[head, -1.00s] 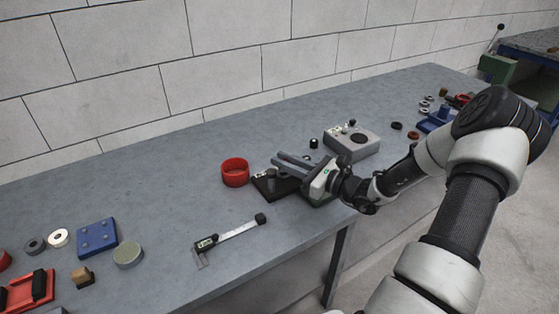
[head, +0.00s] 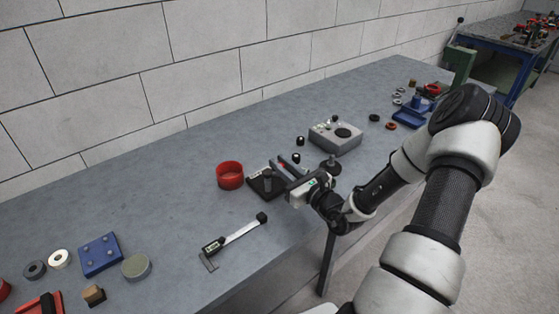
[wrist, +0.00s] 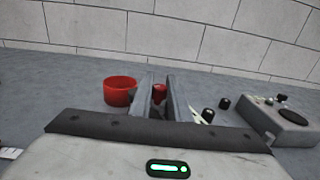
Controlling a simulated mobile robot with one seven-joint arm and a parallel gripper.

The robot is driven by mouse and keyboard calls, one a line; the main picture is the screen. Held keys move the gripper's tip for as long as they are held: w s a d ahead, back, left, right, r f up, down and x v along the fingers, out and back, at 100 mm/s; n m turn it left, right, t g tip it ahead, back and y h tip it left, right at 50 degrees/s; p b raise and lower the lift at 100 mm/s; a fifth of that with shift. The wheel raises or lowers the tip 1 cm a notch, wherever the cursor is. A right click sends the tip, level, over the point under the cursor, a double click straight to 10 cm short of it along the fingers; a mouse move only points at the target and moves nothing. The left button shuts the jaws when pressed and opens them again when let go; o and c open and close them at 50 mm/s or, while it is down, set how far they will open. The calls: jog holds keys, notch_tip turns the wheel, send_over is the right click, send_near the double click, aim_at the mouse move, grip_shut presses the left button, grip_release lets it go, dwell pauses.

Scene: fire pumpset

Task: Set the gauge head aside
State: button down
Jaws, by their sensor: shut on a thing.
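My gripper (head: 284,164) is low over the bench, its fingers reaching toward the wall, beside a black base plate. In the wrist view its two grey fingers (wrist: 160,80) are shut on a small red thing (wrist: 159,91), which I take to be the gauge head. Most of it is hidden by the fingers; a bit of red also shows between them in the head view. Whether it touches the bench cannot be told. The black base plate (head: 262,188) with a short dark post lies just left of the fingers.
A red ring-shaped cup (head: 230,175) stands left of the plate. A grey box with a black disc (head: 335,138) and two small black knobs stand behind right. A dark round-topped thing (head: 331,167) is right of my gripper. A caliper (head: 236,237) lies in front. Bench behind the cup is clear.

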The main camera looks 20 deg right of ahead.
jog(key=shift+s+a+m+t+h+p, duration=0.1)
jog(key=shift+s+m+t+h+p, duration=0.15)
jog(key=shift+m+h, duration=0.4)
jog(key=shift+s+a+m+t+h+p, duration=0.1)
jog(key=shift+m+h+p, duration=0.25)
jog(key=shift+h, duration=0.6)
jog(key=c, duration=1.7)
grip_release()
jog(key=shift+o, duration=0.2)
jog(key=s+d+p, duration=0.1)
jog(key=s+p, duration=0.1)
jog(key=s, duration=1.5)
jog(key=shift+s+d, duration=0.2)
jog(key=shift+d, duration=0.05)
